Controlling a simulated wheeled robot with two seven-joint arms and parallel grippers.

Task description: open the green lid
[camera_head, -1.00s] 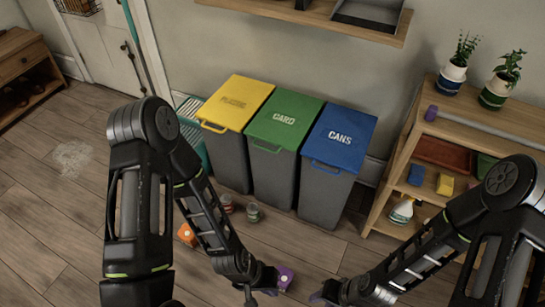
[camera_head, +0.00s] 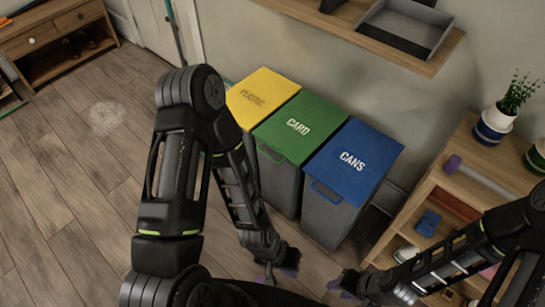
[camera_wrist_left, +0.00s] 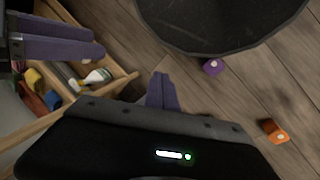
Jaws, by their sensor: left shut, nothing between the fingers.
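The green lid (camera_head: 301,127), marked CARD, lies shut on the middle of three grey bins. Its green handle (camera_head: 270,154) shows at the front edge, just right of my left arm. My left gripper (camera_head: 286,266) is low over the floor in front of the bins, apart from the lid. Its purple fingers (camera_wrist_left: 163,92) are together and empty in the left wrist view. My right gripper (camera_head: 340,286) is low to the right of the left one, apart from the lid. Its jaw opening is unclear. The lid is out of the left wrist view.
A yellow PLASTIC lid (camera_head: 262,96) and a blue CANS lid (camera_head: 353,160) flank the green one. A wooden shelf unit (camera_head: 440,190) stands on the right. A wall shelf (camera_head: 400,52) hangs above. A purple die (camera_wrist_left: 213,66) and an orange die (camera_wrist_left: 275,132) lie on the floor.

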